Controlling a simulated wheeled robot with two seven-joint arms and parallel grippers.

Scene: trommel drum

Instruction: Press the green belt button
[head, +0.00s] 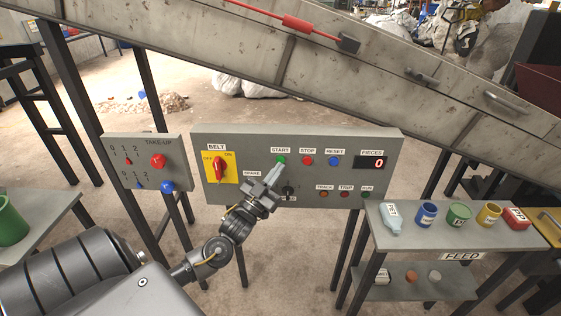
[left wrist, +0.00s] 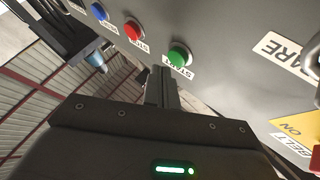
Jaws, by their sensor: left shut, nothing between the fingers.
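The green START button (head: 281,160) is on the grey control panel (head: 330,145), left of the red STOP button (head: 307,161) and blue RESET button (head: 334,161). In the left wrist view the green button (left wrist: 179,55) stands out from the panel by its START label. My left gripper (head: 278,169) is shut and empty, its fingertips just below the green button. In the left wrist view the closed fingers (left wrist: 161,85) point toward the panel beside the button. I cannot tell if they touch it. My right gripper is not in view.
A red BELT switch (head: 218,169) on a yellow plate is at the panel's left. The PIECES display (head: 371,163) reads 0. A TAKE-UP box (head: 146,170) stands left. The FEED table (head: 455,232) with several containers is right. A sloping conveyor (head: 300,60) runs behind.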

